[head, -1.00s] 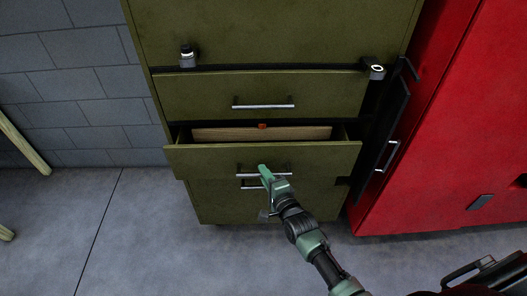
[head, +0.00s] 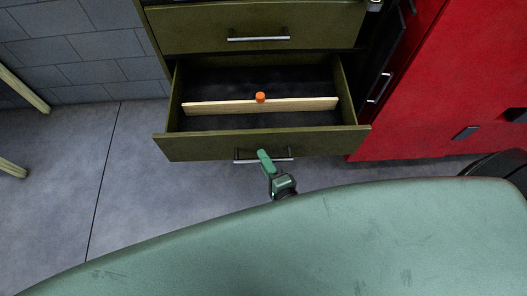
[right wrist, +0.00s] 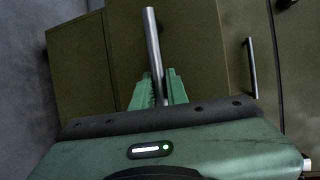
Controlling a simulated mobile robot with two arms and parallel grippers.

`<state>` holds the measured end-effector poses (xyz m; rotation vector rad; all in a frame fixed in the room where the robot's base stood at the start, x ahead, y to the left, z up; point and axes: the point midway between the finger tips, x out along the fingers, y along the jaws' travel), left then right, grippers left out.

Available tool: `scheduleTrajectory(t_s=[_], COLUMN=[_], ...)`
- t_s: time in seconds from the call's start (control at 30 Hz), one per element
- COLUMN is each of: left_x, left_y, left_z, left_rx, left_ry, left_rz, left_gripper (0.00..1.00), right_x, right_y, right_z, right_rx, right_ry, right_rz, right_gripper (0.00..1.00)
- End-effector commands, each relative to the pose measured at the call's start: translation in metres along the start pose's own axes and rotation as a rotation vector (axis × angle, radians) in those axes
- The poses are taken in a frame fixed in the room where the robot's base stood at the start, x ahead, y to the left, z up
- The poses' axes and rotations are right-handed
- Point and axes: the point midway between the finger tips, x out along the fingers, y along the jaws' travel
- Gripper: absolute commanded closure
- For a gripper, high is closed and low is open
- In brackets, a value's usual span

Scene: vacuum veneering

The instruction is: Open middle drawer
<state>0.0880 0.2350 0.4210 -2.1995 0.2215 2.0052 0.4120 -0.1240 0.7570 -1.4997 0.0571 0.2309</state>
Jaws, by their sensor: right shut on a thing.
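The olive-green middle drawer (head: 205,145) is pulled well out of its cabinet in the head view. Inside it lie a long wooden strip (head: 215,106) and a small orange object (head: 260,97). My right gripper (head: 265,157) is at the drawer's front, shut on its metal bar handle (head: 282,158). In the right wrist view the handle (right wrist: 152,45) runs up from between the green fingers (right wrist: 158,88). My left gripper is not in view.
A closed upper drawer (head: 205,30) with its own bar handle (head: 258,39) is above. A red cabinet (head: 430,85) stands close on the right. A large green surface, seemingly part of my own body, covers the lower head view. Grey floor (head: 110,170) is open at left.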

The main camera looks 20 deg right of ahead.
Motion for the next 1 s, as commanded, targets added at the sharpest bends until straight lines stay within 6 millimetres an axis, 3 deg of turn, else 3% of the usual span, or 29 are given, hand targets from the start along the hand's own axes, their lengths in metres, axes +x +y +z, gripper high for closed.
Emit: scheduleTrajectory(t_s=[0.27,0.3,0.33,0.37,0.73,1.0], left_x=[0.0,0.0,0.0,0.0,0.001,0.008], left_y=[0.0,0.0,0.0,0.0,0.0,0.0], left_z=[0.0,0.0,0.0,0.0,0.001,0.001], left_rx=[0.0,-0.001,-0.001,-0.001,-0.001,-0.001], left_ry=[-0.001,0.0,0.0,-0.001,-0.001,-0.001], left_rz=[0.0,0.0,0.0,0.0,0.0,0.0], left_gripper=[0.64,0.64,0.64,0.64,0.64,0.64], right_x=[0.0,0.0,0.0,0.0,-0.005,-0.049], right_y=[0.001,0.001,0.001,0.001,0.001,0.003], right_z=[0.0,0.0,0.0,0.0,0.0,0.0], right_rx=[0.0,0.0,0.0,0.0,0.0,0.0], right_ry=[-0.001,-0.001,-0.001,-0.001,-0.001,-0.001], right_rz=[0.002,0.002,0.002,0.002,0.002,0.004], right_gripper=[1.0,0.74,0.66,0.64,0.64,0.64])
